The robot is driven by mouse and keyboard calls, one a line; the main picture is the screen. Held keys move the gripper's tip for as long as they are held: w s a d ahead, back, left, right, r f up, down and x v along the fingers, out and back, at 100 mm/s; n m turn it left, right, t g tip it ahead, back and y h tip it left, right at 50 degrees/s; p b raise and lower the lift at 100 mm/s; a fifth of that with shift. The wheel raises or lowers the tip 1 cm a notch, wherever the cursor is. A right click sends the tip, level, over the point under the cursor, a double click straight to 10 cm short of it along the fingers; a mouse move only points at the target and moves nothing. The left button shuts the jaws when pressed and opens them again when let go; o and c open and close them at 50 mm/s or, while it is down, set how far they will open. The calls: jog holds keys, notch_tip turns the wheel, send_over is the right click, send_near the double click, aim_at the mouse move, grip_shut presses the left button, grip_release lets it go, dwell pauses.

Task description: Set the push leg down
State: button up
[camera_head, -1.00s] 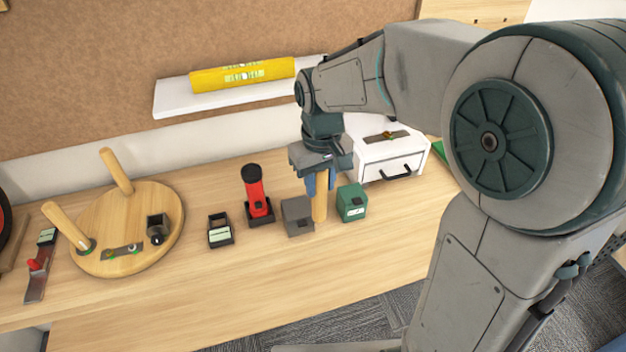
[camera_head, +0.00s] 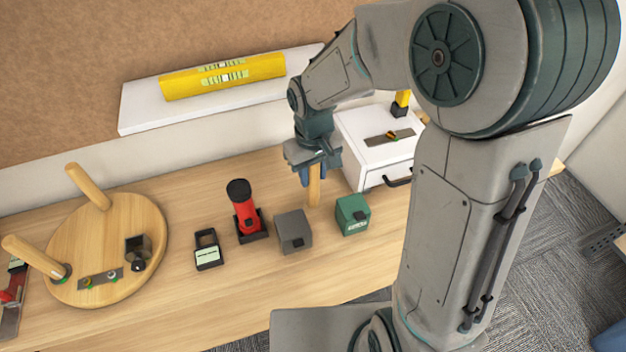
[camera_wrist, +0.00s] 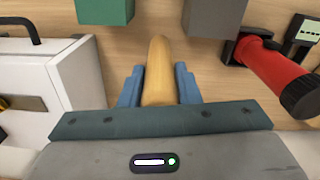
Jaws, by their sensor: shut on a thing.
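The push leg (camera_head: 314,188) is a plain wooden peg held roughly upright. My gripper (camera_head: 313,174) is shut on it from above, over the back of the workbench between the grey box and the white drawer unit. In the wrist view, the leg (camera_wrist: 158,72) runs between the blue fingers of my gripper (camera_wrist: 158,86), its rounded end pointing toward the bench. Whether its lower end touches the bench top (camera_head: 240,300) I cannot tell.
A grey box (camera_head: 293,232) and a green box (camera_head: 352,214) stand just in front of the leg. The white drawer unit (camera_head: 372,155) is right. A red tool (camera_head: 245,208), a small black-framed device (camera_head: 207,249) and a round wooden stool top (camera_head: 75,235) with two legs lie left.

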aim_at(313, 182)
jog(key=shift+f, duration=1.5)
jog(key=shift+f, duration=0.2)
jog(key=o, duration=1)
jog(key=shift+r, duration=0.1)
